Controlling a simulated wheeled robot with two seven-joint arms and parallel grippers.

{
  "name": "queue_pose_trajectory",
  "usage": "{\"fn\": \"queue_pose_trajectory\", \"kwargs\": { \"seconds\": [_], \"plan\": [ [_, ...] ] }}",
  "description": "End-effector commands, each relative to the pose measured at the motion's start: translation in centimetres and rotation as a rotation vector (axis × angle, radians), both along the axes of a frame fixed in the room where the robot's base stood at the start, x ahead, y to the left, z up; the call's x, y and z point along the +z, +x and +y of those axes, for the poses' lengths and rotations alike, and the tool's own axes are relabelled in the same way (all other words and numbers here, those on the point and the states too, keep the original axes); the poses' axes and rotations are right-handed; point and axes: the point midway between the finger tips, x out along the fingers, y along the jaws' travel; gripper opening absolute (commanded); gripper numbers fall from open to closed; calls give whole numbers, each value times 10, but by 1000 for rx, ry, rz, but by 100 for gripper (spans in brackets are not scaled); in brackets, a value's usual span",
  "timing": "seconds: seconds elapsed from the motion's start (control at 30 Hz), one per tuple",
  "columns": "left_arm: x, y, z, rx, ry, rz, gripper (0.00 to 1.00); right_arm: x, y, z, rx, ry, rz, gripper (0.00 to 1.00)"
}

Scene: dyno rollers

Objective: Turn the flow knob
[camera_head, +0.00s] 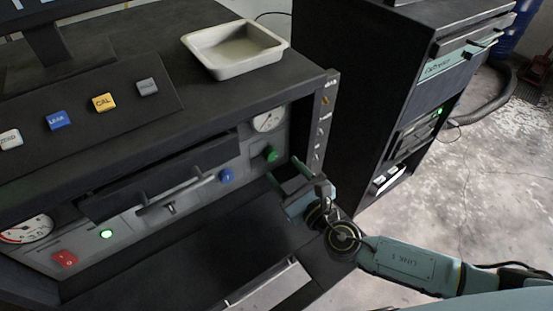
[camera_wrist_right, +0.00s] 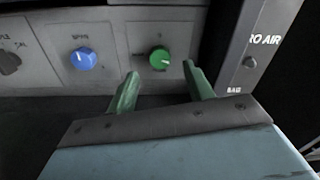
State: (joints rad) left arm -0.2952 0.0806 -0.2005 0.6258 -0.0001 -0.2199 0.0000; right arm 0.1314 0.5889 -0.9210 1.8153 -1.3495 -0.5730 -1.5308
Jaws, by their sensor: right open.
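A round green knob (camera_head: 271,154) sits on the grey front panel below a round gauge. In the right wrist view the green knob (camera_wrist_right: 159,58) has a light pointer mark, and its label is too small to read. My right gripper (camera_head: 284,169) is open in front of the panel, close to the green knob. In the wrist view its two fingertips (camera_wrist_right: 160,73) point at the panel, one to each side below the knob, with nothing between them. I cannot tell any contact. My left gripper is not in view.
A blue knob (camera_head: 226,175) is left of the green one. A dark handle bar (camera_head: 165,178) juts from the panel. A dark side post (camera_wrist_right: 256,60) stands right of the knob. A white tray (camera_head: 234,50) rests on top. A second cabinet (camera_head: 350,80) stands at right.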

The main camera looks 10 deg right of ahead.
Motion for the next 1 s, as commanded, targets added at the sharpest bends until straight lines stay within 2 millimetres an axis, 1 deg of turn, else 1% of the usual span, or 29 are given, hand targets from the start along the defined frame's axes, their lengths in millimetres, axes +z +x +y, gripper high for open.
{"fn": "queue_pose_trajectory", "kwargs": {
  "seconds": [0.03,0.1,0.2,0.3,0.43,0.67,1.0],
  "plan": [
    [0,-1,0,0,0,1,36,0,10,4,0,1,-2,52],
    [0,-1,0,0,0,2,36,0,21,8,1,0,-1,52],
    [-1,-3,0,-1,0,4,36,-1,32,12,0,0,0,52],
    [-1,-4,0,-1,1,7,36,-1,39,15,0,1,1,52],
    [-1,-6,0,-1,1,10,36,-1,43,16,1,1,1,52],
    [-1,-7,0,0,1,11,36,-1,43,16,1,1,1,52],
    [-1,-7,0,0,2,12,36,-1,43,16,1,0,1,7]
  ]
}}
